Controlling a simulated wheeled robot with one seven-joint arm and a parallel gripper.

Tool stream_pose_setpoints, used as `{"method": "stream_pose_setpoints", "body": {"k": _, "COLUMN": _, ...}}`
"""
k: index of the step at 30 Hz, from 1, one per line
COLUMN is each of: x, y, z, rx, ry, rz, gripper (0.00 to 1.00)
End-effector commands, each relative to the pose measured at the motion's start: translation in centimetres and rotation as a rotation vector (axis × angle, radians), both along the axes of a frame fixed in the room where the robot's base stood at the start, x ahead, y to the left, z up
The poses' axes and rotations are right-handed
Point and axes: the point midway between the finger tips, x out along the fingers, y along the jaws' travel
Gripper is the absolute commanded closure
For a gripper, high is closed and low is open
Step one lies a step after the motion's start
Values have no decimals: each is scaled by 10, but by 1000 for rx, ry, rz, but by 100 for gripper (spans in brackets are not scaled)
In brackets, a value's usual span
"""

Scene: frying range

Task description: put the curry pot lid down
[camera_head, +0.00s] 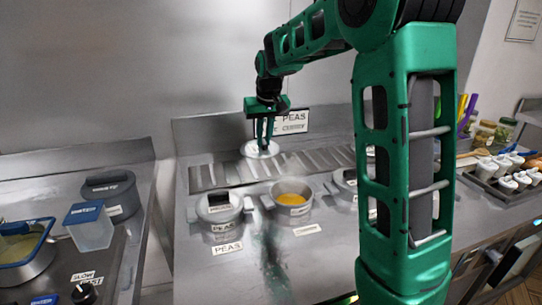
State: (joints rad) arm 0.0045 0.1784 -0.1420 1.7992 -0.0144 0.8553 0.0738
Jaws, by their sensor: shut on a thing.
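My gripper (264,143) is shut on a pale round lid (249,152). It holds the lid over the slotted strip at the back of the steel counter; whether the lid touches the strip I cannot tell. In front of it and to the right, a round steel pot (292,209) stands open with orange-yellow curry in it. A small white label (306,230) lies in front of this pot.
A lidded pot (219,207) stands left of the open pot, behind a PEAS label (227,248). Another pot (345,182) at right is partly hidden by my arm. A PEAS and CURRY sign (294,121) stands at the back. The slotted strip (320,161) has bare room beside the lid.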

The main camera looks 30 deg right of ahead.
Motion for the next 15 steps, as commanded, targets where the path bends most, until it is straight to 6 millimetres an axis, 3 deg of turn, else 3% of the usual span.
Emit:
{"method": "stream_pose_setpoints", "body": {"k": 3, "x": 7, "y": -24, "z": -15, "rx": -1, "ry": 1, "rz": -3, "gripper": 100}}
{"method": "stream_pose_setpoints", "body": {"k": 7, "x": 13, "y": -41, "z": -26, "rx": 0, "ry": 0, "rz": -2, "gripper": 100}}
{"method": "stream_pose_setpoints", "body": {"k": 15, "x": 17, "y": -50, "z": -38, "rx": 1, "ry": 1, "rz": 2, "gripper": 100}}
